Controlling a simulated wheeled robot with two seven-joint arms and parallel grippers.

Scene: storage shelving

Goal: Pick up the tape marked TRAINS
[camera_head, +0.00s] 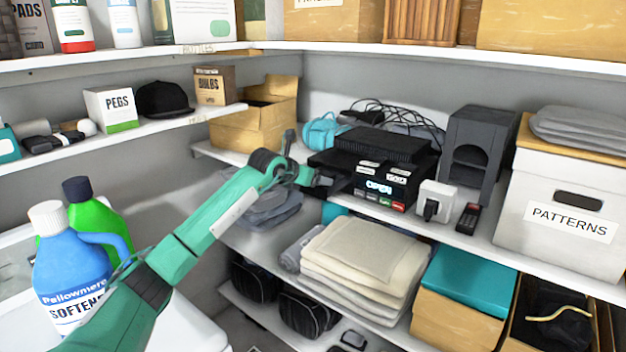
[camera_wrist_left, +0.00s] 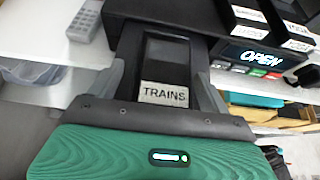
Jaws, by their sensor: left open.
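The tape marked TRAINS (camera_wrist_left: 168,55) is a black cassette with a white label at its near end. It lies between the two fingers of my left gripper (camera_wrist_left: 163,78) in the left wrist view. The gripper is open, with one finger on each side of the tape. In the head view my left gripper (camera_head: 322,181) is at the left end of the black electronics on the middle shelf. It hides the tape there. My right gripper is not in view.
A black player (camera_head: 385,143), labelled tapes (camera_wrist_left: 249,33) and a lit OPEN display (camera_head: 379,187) are close to the gripper's right. A grey remote (camera_wrist_left: 85,21) lies to its left in the wrist view. Folded towels (camera_head: 362,256) are below.

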